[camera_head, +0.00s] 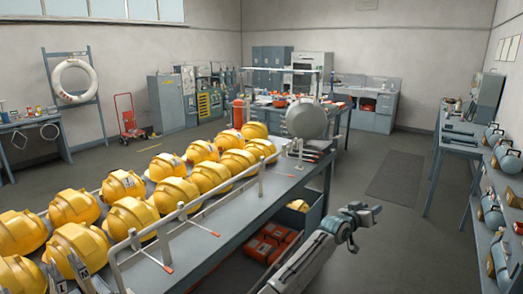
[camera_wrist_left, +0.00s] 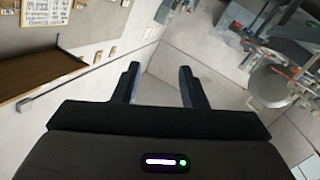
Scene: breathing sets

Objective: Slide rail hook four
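A white rail (camera_head: 225,184) on short posts runs along the front edge of the grey helmet bench (camera_head: 255,222). Thin hooks with red-orange tips stick out from it; two show clearly, a nearer hook (camera_head: 150,256) and a farther hook (camera_head: 203,229). I cannot tell which is hook four. My left gripper (camera_head: 363,228) is in the air right of the bench, apart from the rail and hooks. In the left wrist view the left gripper (camera_wrist_left: 159,82) has its fingers spread with nothing between them. The right gripper is out of view.
Rows of yellow helmets (camera_head: 124,186) cover the bench top. Red-orange cases (camera_head: 272,240) lie on its lower shelf. A grey round object (camera_head: 306,120) stands at the bench's far end. A right-hand bench (camera_head: 480,190) holds cylinders. The floor between the benches is clear around a dark mat (camera_head: 398,178).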

